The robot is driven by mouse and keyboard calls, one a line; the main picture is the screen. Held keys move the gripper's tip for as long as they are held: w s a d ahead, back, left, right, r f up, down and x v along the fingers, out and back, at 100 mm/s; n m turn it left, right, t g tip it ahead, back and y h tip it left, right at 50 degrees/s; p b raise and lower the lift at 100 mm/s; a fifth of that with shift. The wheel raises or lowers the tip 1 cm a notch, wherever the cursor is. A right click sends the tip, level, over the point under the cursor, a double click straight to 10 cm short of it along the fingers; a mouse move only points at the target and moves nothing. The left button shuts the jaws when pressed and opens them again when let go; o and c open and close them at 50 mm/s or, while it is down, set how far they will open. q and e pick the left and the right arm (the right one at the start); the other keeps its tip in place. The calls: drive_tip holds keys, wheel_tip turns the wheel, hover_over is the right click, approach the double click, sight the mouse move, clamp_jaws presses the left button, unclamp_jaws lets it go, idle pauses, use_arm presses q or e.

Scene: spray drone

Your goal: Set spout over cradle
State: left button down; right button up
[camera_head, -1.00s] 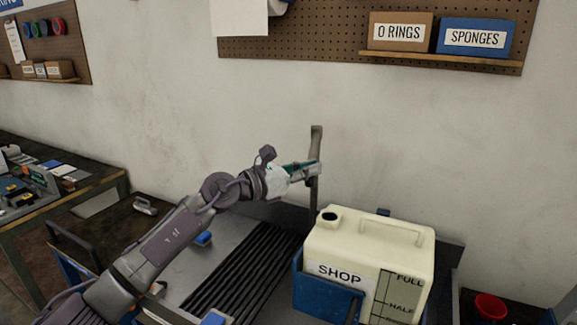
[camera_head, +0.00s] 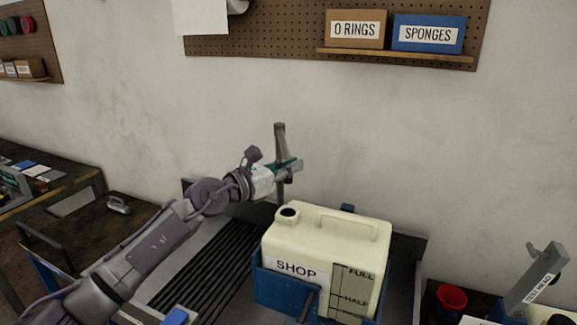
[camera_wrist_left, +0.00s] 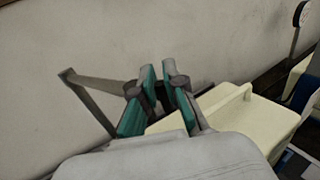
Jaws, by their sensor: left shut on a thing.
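The grey metal spout (camera_head: 280,140) stands on a thin upright post against the wall, behind the cream jug. My left gripper (camera_head: 289,168) is shut on its bar. In the left wrist view, the grey spout bar (camera_wrist_left: 97,82) runs from the left into my left gripper's teal-padded fingers (camera_wrist_left: 163,88). The blue cradle (camera_head: 277,287) holds the cream jug (camera_head: 330,232), which is upright with its neck open at the back left. In the head view the gripper appears above the jug's neck; the exact depth between them is unclear. My right gripper is not in view.
A ribbed black mat (camera_head: 215,265) lies left of the cradle. A red cup (camera_head: 451,298) and a grey block marked "test head" (camera_head: 535,280) are at the right. A workbench (camera_head: 45,180) stands at the left. The wall behind is bare below the pegboard.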

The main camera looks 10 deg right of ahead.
use_arm(q)
drive_tip(key=c, duration=1.4)
unclamp_jaws()
drive_tip(key=shift+d, duration=0.25)
drive_tip(key=shift+o, duration=1)
drive_tip(key=shift+d, duration=0.2)
drive_tip(key=shift+s+a+f, duration=0.1)
drive_tip(key=shift+s+a, duration=0.1)
drive_tip(key=shift+a, duration=0.4)
drive_tip(key=v, duration=1)
drive_tip(key=shift+s+a, duration=0.25)
drive_tip(key=shift+s, duration=0.05)
